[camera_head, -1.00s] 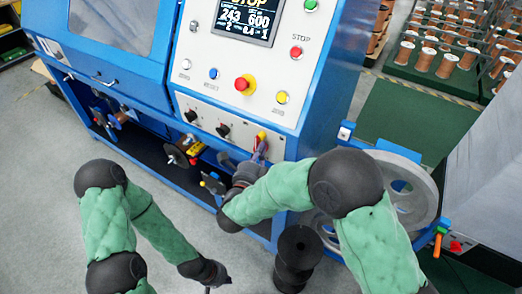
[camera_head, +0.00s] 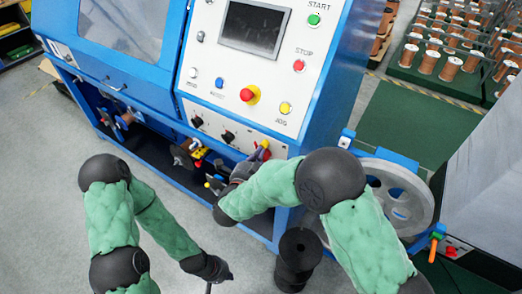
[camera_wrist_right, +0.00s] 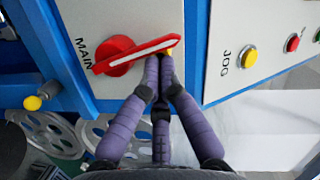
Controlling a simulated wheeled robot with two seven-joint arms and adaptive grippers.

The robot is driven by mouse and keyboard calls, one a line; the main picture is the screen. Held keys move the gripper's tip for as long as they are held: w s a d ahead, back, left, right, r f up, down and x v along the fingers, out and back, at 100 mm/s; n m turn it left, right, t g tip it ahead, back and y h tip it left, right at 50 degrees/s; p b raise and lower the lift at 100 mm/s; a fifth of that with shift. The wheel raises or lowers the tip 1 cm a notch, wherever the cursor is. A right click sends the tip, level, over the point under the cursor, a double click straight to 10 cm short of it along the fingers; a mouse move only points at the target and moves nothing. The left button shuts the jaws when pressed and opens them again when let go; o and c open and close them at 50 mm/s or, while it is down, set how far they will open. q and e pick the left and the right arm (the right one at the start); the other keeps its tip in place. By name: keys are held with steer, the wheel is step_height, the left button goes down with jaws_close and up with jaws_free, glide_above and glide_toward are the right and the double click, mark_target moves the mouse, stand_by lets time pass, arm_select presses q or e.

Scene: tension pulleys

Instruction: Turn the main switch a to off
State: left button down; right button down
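The main switch (camera_wrist_right: 135,54) is a red rotary handle with a white stripe, beside the label MAIN in the right wrist view. Its bar slants from lower left to upper right, with a bit of yellow at the far end. In the head view the main switch (camera_head: 267,155) is partly hidden by my right gripper (camera_head: 257,157). The purple fingers of my right gripper (camera_wrist_right: 161,66) come together at the handle's far end, at its lower edge; they look shut, and I cannot tell whether they pinch it. My left gripper (camera_head: 222,276) hangs low over the floor; its fingers are unclear.
The machine's screen (camera_head: 254,27) is dark. A red emergency button (camera_head: 247,95), a yellow JOG button (camera_head: 285,108) and two black knobs (camera_head: 228,137) are on the panel. A black spool (camera_head: 298,258) and grey pulleys (camera_head: 398,200) are near my right arm.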

arm_select(q)
step_height(320, 180, up, 2)
steer(key=shift+r+p, duration=0.25)
steer(key=shift+p, duration=0.7)
arm_select(e)
steer(key=shift+w+a+n+g, duration=0.45)
steer(key=shift+a+n, duration=0.25)
steer(key=shift+n, duration=0.4)
steer(key=shift+w+a, duration=0.15)
